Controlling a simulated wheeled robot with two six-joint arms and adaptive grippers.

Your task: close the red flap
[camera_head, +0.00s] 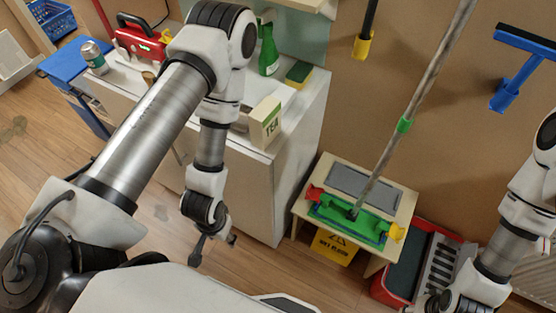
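The red flap (315,194) is at the left end of the green mop plate (345,218), and it appears to stick up from the plate. A yellow flap (396,232) is at the plate's right end. The plate lies on a small wooden stand (399,201), with the mop pole (409,108) rising from it to the upper right. My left gripper (214,247) points down over the floor, left of the stand and apart from the flap. Its fingers are spread and empty. My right gripper (426,303) is at the bottom edge, partly cut off, its fingers unclear.
A white cabinet (290,165) with a tea box (265,122), green bottle (268,52) and sponge (298,73) stands left of the stand. A red bucket (392,283) is at its right. A yellow sign (334,247) is under it.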

